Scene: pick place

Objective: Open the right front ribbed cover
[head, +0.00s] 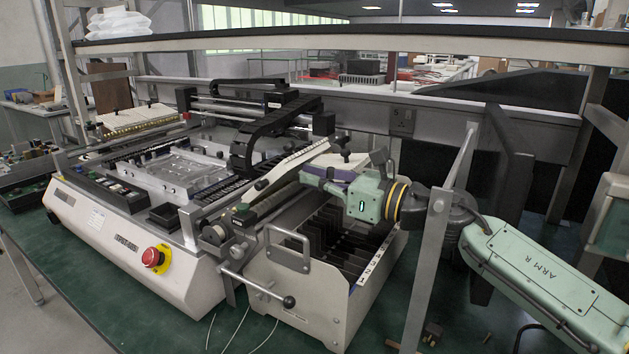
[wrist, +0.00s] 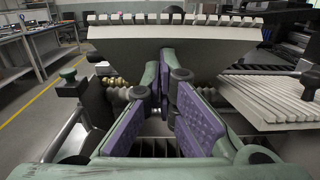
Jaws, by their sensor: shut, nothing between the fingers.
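The right front ribbed cover (head: 292,165) is a pale beige plate at the machine's right end, standing tilted up in the head view. In the wrist view the pale plate with a notched upper edge (wrist: 165,38) stands across the picture just beyond my fingertips. My gripper (head: 318,176) is at the cover's right side, above the slotted bin. In the wrist view my gripper (wrist: 165,70) has its green fingers with purple pads together and nothing between them. The fingertips are close against the plate's lower part; I cannot tell whether they touch.
Another ribbed cover (wrist: 270,98) lies to the right in the wrist view. The open white bin (head: 325,302) with dark dividers sits below my gripper. A lever with a black knob (head: 289,301), a red stop button (head: 152,257) and an upright grey post (head: 432,250) stand nearby.

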